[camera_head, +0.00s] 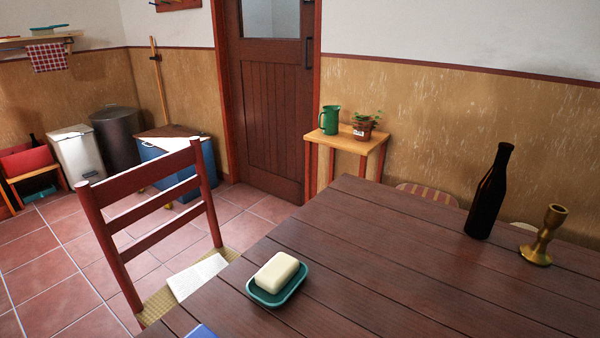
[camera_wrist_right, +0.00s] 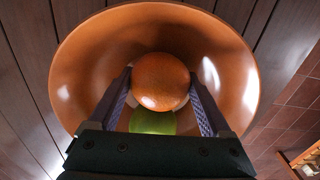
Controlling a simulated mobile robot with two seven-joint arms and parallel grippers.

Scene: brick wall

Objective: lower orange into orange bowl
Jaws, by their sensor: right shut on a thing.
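In the right wrist view an orange (camera_wrist_right: 160,81) sits between the two fingers of my right gripper (camera_wrist_right: 161,88). The gripper is shut on it. Behind the orange is the wide, shiny orange bowl (camera_wrist_right: 88,58). A green round thing (camera_wrist_right: 153,122) shows in the bowl, partly hidden by the orange and the gripper. The orange overlaps the bowl's inside in this view; I cannot tell how high it is above the bottom. The head view shows neither the bowl, the orange, nor either gripper.
In the head view the wooden table (camera_head: 365,255) carries a butter block (camera_head: 276,272) on a teal dish (camera_head: 285,295), a dark bottle (camera_head: 490,192) and a brass candlestick (camera_head: 545,235). A red chair (camera_head: 150,225) stands at the table's left edge. The table's middle is clear.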

